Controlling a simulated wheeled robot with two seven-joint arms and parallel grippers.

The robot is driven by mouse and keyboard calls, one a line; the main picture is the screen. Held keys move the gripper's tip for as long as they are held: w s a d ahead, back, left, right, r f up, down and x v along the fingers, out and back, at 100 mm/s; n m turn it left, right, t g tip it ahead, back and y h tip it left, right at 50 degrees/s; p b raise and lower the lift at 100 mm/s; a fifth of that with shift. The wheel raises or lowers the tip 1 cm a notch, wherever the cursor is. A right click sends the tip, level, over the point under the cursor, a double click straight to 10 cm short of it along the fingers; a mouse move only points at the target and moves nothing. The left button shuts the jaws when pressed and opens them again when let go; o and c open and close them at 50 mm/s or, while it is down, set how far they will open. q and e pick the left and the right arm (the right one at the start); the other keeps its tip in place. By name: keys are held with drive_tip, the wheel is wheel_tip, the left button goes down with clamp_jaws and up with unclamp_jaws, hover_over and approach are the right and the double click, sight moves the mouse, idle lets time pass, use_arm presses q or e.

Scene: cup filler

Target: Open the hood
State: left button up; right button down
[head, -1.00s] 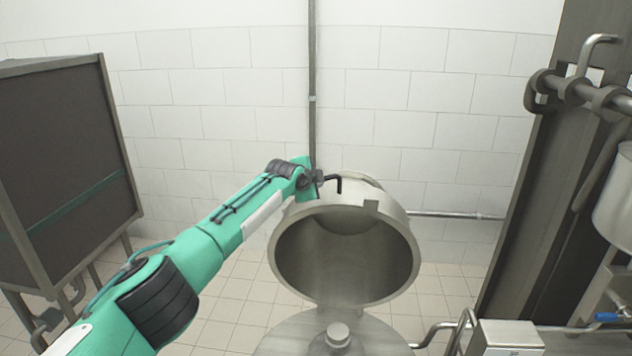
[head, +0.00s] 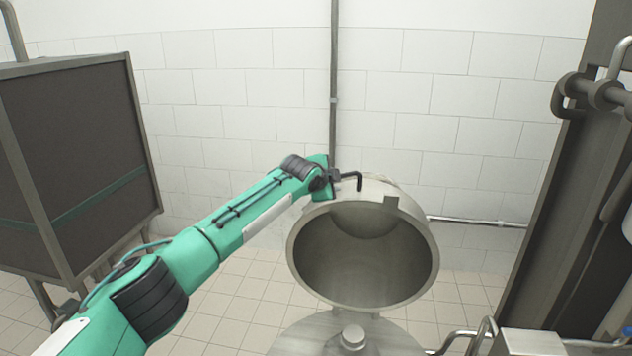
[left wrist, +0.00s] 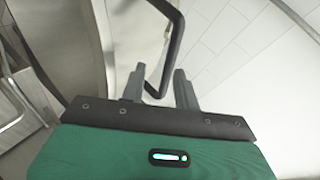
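The hood (head: 318,262) is a round, hollow metal lid. It stands tilted up, its open inside facing me, above the metal vessel (head: 300,338) at the bottom of the head view. A black bent handle (head: 358,180) sticks up at its top rim; in the left wrist view the handle (left wrist: 176,45) runs down between the fingers. My left gripper (head: 338,177) is at the hood's upper left rim, beside the handle. In the left wrist view its fingers (left wrist: 158,92) are apart, with gaps around the handle. My right gripper is in no view.
A dark framed cabinet (head: 75,165) stands at the left. A dark metal column (head: 570,190) with pipes is at the right. A tiled wall (head: 240,80) is behind, with a thin vertical pipe (head: 334,100). Tiled floor (head: 225,305) is clear between cabinet and vessel.

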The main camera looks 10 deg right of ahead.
use_arm(q)
drive_tip(key=b+v, duration=0.4)
drive_tip(key=v, duration=0.7)
drive_tip(key=shift+b, duration=0.35)
drive_tip(key=shift+a, duration=0.1)
